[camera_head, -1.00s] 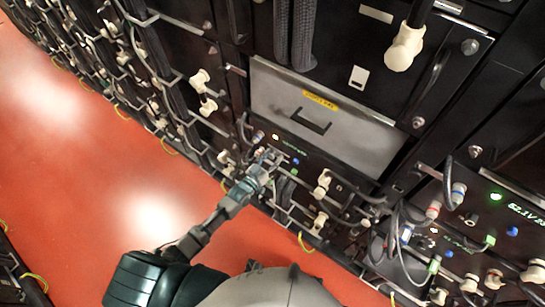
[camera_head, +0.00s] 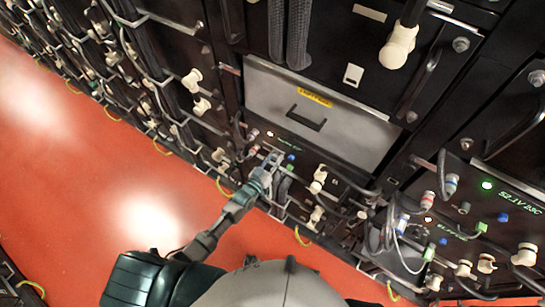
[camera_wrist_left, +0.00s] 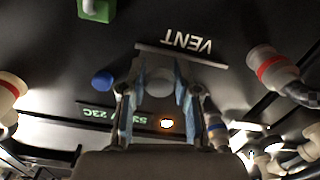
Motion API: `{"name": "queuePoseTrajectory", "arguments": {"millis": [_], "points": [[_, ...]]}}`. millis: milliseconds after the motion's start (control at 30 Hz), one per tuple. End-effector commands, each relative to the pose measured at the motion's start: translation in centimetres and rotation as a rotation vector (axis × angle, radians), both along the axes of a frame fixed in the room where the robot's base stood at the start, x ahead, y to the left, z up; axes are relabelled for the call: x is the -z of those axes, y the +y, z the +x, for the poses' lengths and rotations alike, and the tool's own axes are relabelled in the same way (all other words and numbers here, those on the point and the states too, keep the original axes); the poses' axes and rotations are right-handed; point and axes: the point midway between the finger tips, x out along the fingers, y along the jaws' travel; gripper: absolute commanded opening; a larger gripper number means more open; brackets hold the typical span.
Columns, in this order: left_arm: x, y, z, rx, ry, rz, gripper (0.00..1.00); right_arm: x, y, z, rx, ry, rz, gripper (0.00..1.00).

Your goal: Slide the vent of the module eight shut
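My left gripper (camera_head: 274,158) is at the lower front strip of a module, below its grey panel (camera_head: 350,131). In the left wrist view, the white word VENT (camera_wrist_left: 187,40) shows upside down above a thin grey bar (camera_wrist_left: 180,55). A round grey knob (camera_wrist_left: 160,82) shows between the two fingers of my left gripper (camera_wrist_left: 160,88). The fingers stand apart, one on each side of the knob, with narrow gaps visible; contact is not clear. The module's number is not readable. My right gripper is not in view.
A blue button (camera_wrist_left: 102,80), green display (camera_wrist_left: 112,113) and lit amber lamp (camera_wrist_left: 166,123) are close to the fingers. Cream connectors with red bands (camera_wrist_left: 265,65) stick out at the sides. Cables (camera_head: 400,225) loop at right. Red floor (camera_head: 100,160) is clear.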

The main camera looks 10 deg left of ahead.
Motion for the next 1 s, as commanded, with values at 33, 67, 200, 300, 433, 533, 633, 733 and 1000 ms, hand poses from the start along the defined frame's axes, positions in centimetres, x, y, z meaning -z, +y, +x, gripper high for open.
{"name": "queuePoseTrajectory", "arguments": {"millis": [33, 67, 200, 300, 433, 533, 633, 733, 1000], "points": [[0.4, -0.3, -0.3, 0.005, 0.008, 0.0, 0.44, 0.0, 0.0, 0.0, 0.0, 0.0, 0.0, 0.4], [0.4, -0.2, -0.3, 0.003, 0.007, -0.001, 0.51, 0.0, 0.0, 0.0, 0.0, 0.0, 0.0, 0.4], [0.2, -0.2, -0.2, 0.003, 0.005, 0.0, 0.56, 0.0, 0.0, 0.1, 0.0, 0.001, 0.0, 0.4], [0.2, -0.2, -0.1, 0.002, 0.004, 0.0, 0.56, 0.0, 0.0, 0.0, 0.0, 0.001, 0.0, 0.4], [0.2, 0.0, -0.4, 0.002, 0.004, -0.001, 0.56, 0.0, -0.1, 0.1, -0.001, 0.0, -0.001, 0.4], [0.3, 0.4, -1.5, 0.002, 0.005, -0.001, 0.56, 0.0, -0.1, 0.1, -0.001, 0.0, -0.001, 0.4], [0.3, 1.2, -3.4, 0.001, 0.005, 0.0, 0.56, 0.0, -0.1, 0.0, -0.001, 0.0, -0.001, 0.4], [0.3, 1.9, -5.6, 0.002, 0.006, 0.0, 0.56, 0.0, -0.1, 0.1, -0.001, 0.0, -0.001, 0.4], [0.4, 3.6, -10.3, 0.002, 0.007, -0.001, 0.56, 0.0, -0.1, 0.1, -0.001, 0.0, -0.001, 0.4]]}}
